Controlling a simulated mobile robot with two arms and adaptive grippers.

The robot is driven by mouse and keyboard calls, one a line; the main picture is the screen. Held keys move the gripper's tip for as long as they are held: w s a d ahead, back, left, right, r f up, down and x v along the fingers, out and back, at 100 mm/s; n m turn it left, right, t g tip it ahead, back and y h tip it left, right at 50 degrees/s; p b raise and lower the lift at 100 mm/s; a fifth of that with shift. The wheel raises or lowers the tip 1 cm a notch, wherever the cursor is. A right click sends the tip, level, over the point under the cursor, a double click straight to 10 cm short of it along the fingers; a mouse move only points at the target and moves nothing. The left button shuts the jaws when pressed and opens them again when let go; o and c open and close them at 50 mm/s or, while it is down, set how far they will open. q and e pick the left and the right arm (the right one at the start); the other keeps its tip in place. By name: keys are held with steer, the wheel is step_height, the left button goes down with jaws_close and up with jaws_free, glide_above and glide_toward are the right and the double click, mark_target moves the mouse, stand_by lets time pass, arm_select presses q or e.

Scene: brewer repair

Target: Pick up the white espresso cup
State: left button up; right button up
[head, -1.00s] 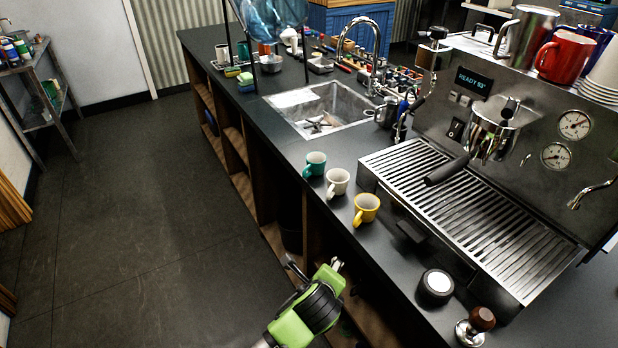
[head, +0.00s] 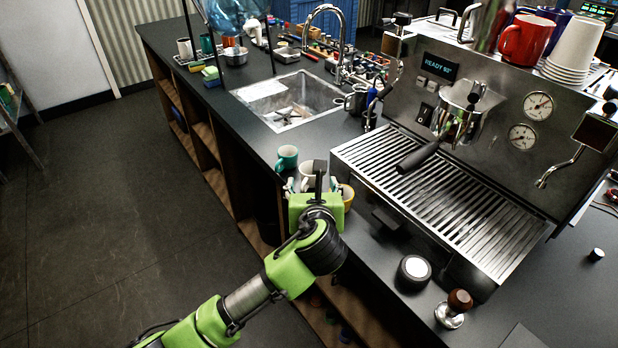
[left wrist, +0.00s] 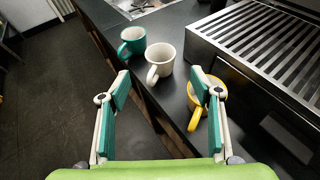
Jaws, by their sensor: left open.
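The white espresso cup (left wrist: 161,60) stands upright on the dark counter, its handle turned toward my gripper in the left wrist view. In the head view the white cup (head: 308,172) is partly hidden behind my left gripper (head: 312,187). My left gripper (left wrist: 160,88) is open and empty. In the left wrist view its two fingers are spread wide, with the white cup ahead between them and a little beyond the tips. My right gripper is not in view.
A teal cup (left wrist: 133,40) stands left of the white cup. A yellow cup (left wrist: 207,98) stands to the right, close behind the right finger. The espresso machine's drip grate (head: 440,195) lies to the right. The sink (head: 290,98) is farther back.

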arm_select(q)
steer(key=p, duration=0.1)
glide_toward(311, 167)
steer(key=shift+x, duration=2.05)
steer(key=shift+a, duration=0.1)
steer(key=shift+r, duration=0.1)
steer(key=c, duration=1.2)
